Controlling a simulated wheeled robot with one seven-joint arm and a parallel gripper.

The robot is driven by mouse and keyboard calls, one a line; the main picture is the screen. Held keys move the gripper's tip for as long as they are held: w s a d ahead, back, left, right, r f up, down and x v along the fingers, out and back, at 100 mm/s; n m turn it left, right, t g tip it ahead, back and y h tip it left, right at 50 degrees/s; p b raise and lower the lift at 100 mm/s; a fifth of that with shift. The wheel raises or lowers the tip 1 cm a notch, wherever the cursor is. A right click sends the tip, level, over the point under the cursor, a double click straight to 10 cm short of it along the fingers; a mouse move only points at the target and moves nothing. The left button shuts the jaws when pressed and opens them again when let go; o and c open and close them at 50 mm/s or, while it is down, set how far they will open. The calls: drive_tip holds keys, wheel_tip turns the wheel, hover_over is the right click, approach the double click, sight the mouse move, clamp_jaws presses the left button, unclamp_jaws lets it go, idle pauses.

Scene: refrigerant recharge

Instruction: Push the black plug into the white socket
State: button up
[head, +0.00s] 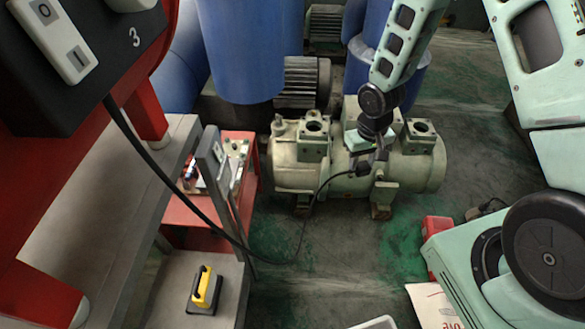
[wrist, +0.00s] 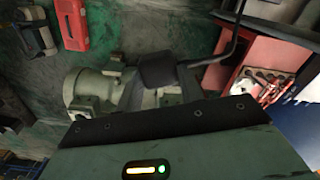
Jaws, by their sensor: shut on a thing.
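The black plug (head: 363,169) is at the end of a black cable (head: 280,262), just over the pale green compressor (head: 300,165). My gripper (head: 372,157) is shut on the plug from above. In the wrist view the dark plug (wrist: 158,69) is just past the gripper's front edge, with its cable leaving to the right and bending up.
The cable runs down from a black box (head: 90,45) on a red frame, past a grey stand, and sags near the floor. A red table (head: 185,238) with small parts stands left of the compressor. Blue tanks (head: 240,50) stand behind. A red case (head: 436,226) lies at right.

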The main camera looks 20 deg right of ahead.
drive_tip(key=shift+d, duration=0.15)
drive_tip(key=shift+a+f+b, duration=0.25)
drive_tip(key=shift+f+b, duration=0.05)
drive_tip(key=shift+f, duration=0.05)
drive_tip(key=w+a+f+n+t+y+b, duration=0.25)
drive_tip(key=a+n+y+b, duration=0.2)
drive_tip(key=a, duration=0.25)
drive_tip(key=w+a+f+n+t+y+b, duration=0.1)
drive_tip(key=a+f+n+t+y+b, duration=0.3)
drive_tip(key=a, duration=0.4)
drive_tip(key=s+a+r+n+y+b, duration=0.2)
drive_tip(key=a+r+n+y+b, duration=0.3)
drive_tip(key=a+r+y+b, duration=0.3)
drive_tip(key=shift+s+a+r, duration=0.2)
drive_tip(key=shift+s+a, duration=0.05)
drive_tip(key=shift+a, duration=0.4)
drive_tip(key=shift+n+y, duration=0.25)
